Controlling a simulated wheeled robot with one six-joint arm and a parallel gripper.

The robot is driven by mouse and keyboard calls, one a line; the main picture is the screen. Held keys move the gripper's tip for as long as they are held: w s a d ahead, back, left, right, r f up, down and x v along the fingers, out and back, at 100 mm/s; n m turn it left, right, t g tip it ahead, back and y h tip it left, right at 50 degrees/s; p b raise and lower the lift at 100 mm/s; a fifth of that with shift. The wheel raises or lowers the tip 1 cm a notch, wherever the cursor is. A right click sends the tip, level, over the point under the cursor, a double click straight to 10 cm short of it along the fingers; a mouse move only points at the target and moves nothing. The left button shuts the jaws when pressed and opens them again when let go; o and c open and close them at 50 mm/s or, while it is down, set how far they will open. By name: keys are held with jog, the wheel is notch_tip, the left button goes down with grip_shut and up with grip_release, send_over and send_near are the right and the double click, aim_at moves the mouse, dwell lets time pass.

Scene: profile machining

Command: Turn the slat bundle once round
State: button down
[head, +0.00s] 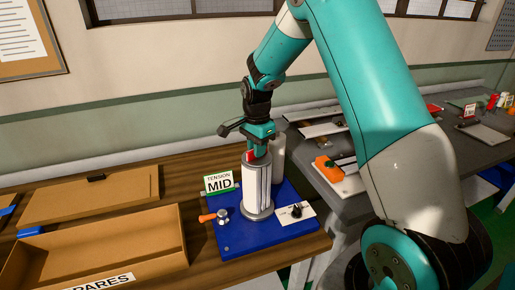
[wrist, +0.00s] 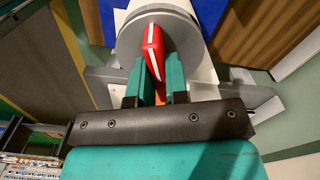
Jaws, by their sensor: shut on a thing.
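The slat bundle (head: 257,186) is a white, upright cylinder of slats on a round grey foot, standing on a blue base plate (head: 236,244). My gripper (head: 256,152) points down at its top. The teal fingers (wrist: 160,82) are shut on a red piece with a white stripe (wrist: 153,50), which also shows at the top of the bundle in the head view (head: 251,157). A grey disc (wrist: 188,30) lies behind the red piece in the wrist view. How the red piece joins the bundle is hidden by the fingers.
A sign reading "TENSION MID" (head: 219,182) stands left of the bundle. An orange-handled lever (head: 209,217) and a white plate with a black knob (head: 296,211) are on the blue base.

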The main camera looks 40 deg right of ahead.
dwell(0.3)
jog(key=c, duration=1.1)
grip_release()
jog(key=shift+r, duration=0.15)
notch_tip(320, 180, up, 17)
jog(key=b, duration=0.3)
jog(key=shift+r, duration=0.1)
jog(key=s+a+f+n+y, duration=0.1)
jog(key=s+a+n+y, duration=0.1)
jog(key=s+a+n, duration=1.25)
jog(key=s+a+f+n, duration=0.1)
jog(key=s+a+n, duration=0.2)
jog(key=s, duration=0.1)
jog(key=s+a+f+n+y, duration=0.1)
jog(key=s+a+n, duration=0.2)
jog(key=s, duration=0.2)
jog(key=s+a+f+n+y, duration=0.1)
jog(key=s+a+f+n, duration=0.1)
jog(key=s+a+n, duration=0.1)
jog(key=shift+s+a+n, duration=0.2)
jog(key=shift+s+n, duration=0.25)
jog(key=shift+s, duration=0.45)
